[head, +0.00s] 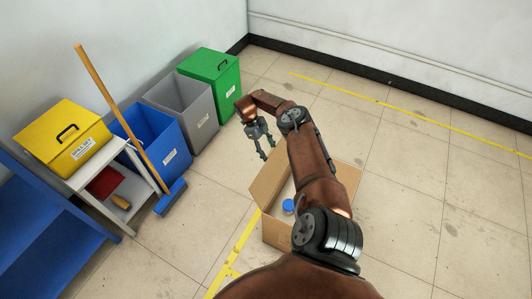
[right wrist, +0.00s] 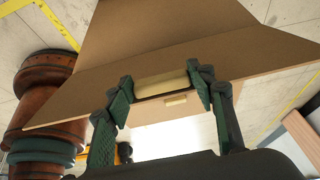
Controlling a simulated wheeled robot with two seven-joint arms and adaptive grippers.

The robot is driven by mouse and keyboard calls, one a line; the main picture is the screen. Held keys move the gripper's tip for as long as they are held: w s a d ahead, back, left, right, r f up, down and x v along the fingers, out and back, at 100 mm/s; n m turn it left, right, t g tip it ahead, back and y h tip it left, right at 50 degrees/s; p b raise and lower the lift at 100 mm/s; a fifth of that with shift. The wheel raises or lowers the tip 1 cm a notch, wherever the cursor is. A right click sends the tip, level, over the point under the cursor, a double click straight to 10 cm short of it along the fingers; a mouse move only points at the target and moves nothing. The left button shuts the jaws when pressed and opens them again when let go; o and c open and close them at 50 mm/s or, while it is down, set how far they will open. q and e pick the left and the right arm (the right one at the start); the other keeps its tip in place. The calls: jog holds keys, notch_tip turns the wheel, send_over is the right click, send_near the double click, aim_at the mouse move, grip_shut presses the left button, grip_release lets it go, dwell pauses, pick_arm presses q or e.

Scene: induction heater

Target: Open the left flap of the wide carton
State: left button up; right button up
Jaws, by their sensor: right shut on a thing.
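The wide carton (head: 278,235) stands on the floor, partly hidden behind my right arm. Its left flap (head: 266,185) is raised and leans outward to the left. The carton's mouth is open, and a blue-capped thing (head: 288,206) shows inside. My left gripper is out of view.
Left of the carton are a blue bin (head: 160,140), a grey bin (head: 188,112) and a green bin (head: 217,76). A broom (head: 125,120) leans by a shelf with a yellow box (head: 62,135). Floor to the right is clear.

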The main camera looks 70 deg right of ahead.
jog(key=shift+w+f, duration=0.1)
dwell(0.3)
jog(key=o, duration=1.7)
jog(key=v, duration=1.2)
jog(key=shift+d, duration=0.1)
